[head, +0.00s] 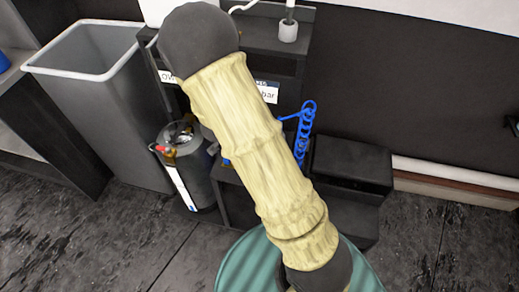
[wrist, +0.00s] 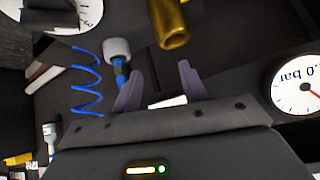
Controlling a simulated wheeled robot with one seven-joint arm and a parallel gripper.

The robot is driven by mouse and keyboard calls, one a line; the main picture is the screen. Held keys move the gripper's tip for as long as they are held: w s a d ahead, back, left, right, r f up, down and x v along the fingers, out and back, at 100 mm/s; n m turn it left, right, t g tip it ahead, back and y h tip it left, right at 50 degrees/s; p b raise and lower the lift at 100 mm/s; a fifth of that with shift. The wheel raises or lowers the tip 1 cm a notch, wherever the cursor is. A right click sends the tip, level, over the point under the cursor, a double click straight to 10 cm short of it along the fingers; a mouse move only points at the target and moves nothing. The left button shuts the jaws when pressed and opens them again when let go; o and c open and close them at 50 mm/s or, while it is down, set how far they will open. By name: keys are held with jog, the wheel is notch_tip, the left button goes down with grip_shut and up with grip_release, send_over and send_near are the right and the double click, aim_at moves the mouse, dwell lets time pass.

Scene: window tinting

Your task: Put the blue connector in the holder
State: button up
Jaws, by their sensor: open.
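In the wrist view a blue piece (wrist: 120,74), which looks like the blue connector, meets a pale grey cylinder (wrist: 117,48). I cannot tell for sure whether that cylinder is the holder. A blue coiled hose (wrist: 86,82) hangs to its left; it also shows in the head view (head: 306,135). My gripper (wrist: 158,82) is open, with nothing seen between its two fingers. The blue piece is just beyond the left finger, partly hidden by it. In the head view my arm hides my gripper and part of the shelf.
A brass cylinder (wrist: 172,28) is above the fingers in the wrist view, and a pressure gauge (wrist: 300,84) is at right. In the head view a grey bin (head: 95,85) and a dark pressure tank (head: 188,165) stand left of the black shelf unit (head: 270,45). A black box (head: 350,165) stands right.

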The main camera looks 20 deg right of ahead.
jog(key=s+r+n+g+y, duration=0.2)
jog(key=s+r+n, duration=0.3)
jog(key=s, duration=0.4)
jog(key=s+a+r+n+g+y, duration=0.1)
jog(key=s+r+n+y, duration=0.2)
jog(key=s, duration=0.6)
notch_tip(320, 180, up, 2)
jog(key=shift+r+n+g+y, duration=0.1)
jog(key=shift+n+g+y, duration=0.3)
jog(key=shift+n, duration=0.7)
